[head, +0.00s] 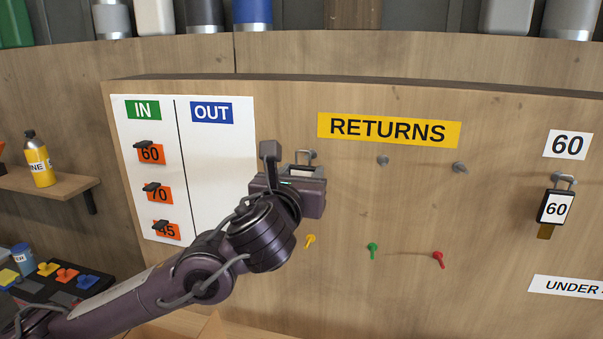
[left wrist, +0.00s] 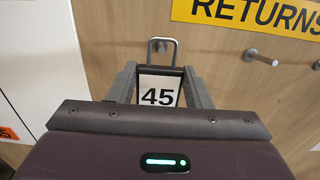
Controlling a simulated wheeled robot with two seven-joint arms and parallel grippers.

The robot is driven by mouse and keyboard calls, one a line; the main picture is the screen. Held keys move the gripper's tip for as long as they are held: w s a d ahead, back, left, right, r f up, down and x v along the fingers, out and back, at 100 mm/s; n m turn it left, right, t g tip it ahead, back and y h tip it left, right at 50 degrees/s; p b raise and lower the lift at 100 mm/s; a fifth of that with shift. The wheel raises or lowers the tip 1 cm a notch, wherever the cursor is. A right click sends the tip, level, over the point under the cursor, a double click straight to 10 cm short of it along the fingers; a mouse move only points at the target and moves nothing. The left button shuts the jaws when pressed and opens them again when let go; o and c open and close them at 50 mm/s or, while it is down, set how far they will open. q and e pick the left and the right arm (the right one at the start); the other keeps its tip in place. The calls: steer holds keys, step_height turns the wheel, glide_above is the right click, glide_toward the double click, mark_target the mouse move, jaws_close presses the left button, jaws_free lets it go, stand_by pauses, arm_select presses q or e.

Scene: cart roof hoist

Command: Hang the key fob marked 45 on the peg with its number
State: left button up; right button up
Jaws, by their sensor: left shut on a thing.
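My left gripper (head: 296,174) is in front of the board, left of and below the yellow RETURNS sign (head: 388,130). It is shut on the key fob marked 45 (left wrist: 159,91), whose white face and black frame sit between the two fingers in the left wrist view. The fob's metal loop stands upright above it, close to the board. A small peg end seems to show inside the loop; I cannot tell whether the loop hangs on it. In the head view the gripper hides most of the fob. No peg labelled 45 is in view. My right gripper is not in view.
Two bare pegs (head: 383,160) (head: 460,167) stick out under RETURNS. A fob marked 60 (head: 556,208) hangs under a 60 label (head: 567,145). A white IN/OUT panel (head: 210,180) holds orange tags 60, 70 and 45.

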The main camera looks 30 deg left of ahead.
mark_target(302, 172)
arm_select(q)
steer(key=shift+v, duration=2.45)
